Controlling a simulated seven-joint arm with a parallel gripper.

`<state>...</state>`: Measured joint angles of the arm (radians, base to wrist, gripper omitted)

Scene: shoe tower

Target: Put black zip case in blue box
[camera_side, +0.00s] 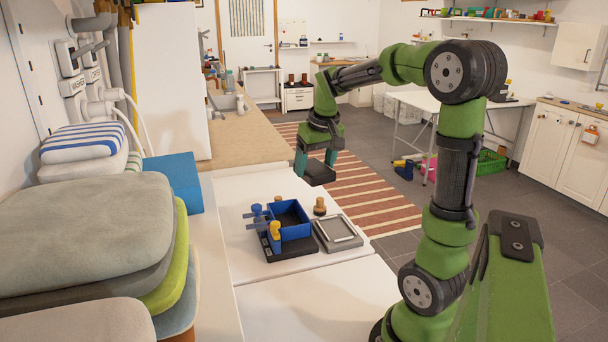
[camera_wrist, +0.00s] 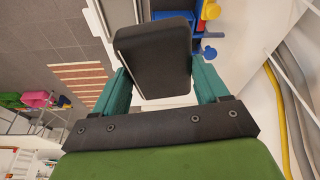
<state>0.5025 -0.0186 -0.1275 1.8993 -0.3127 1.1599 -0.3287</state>
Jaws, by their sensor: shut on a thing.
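My gripper (camera_side: 316,160) is shut on the black zip case (camera_side: 319,173) and holds it in the air, above and behind the white worktop. In the wrist view the case (camera_wrist: 154,55) sits between the two teal fingers of my gripper (camera_wrist: 155,85). The blue box (camera_side: 289,220) stands open on the worktop, in front of and a little left of the held case in the side view. Part of the blue box (camera_wrist: 188,8) shows at the top of the wrist view, partly hidden by the case.
A grey tray (camera_side: 338,233) lies to the right of the box. Blue and yellow knobs (camera_side: 274,230) stand at its left and front, and a brown knob (camera_side: 320,206) behind it. Folded towels (camera_side: 90,235) and a larger blue block (camera_side: 175,180) are at the left. The front worktop (camera_side: 310,300) is clear.

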